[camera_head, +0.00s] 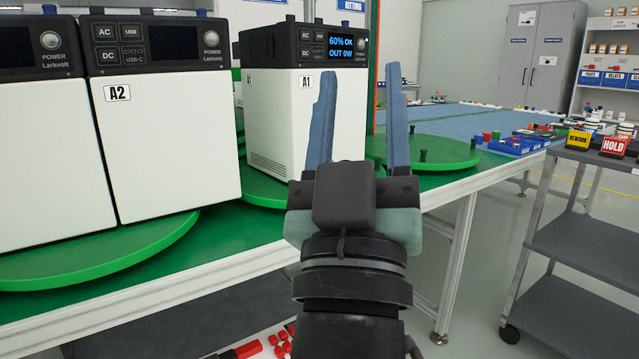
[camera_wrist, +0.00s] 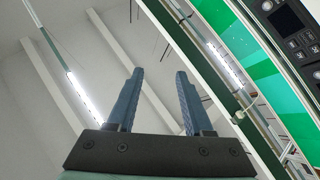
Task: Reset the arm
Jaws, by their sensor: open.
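My gripper (camera_head: 360,115) is raised in front of the green bench, its two blue fingers pointing up and spread apart with nothing between them. In the wrist view my gripper (camera_wrist: 157,100) is also empty, with the ceiling behind its fingers. In the head view the left finger overlaps the front of the white power unit A1 (camera_head: 280,120). Whether the finger touches the unit cannot be told. The lit screen of A1 reads 60% OK, OUT 0W.
White unit A2 (camera_head: 160,150) and another unit (camera_head: 45,160) stand on a green turntable (camera_head: 110,255) at the left. A second turntable (camera_head: 435,152) holds small dark pegs. A grey cart (camera_head: 580,240) stands at the right. Floor between bench and cart is clear.

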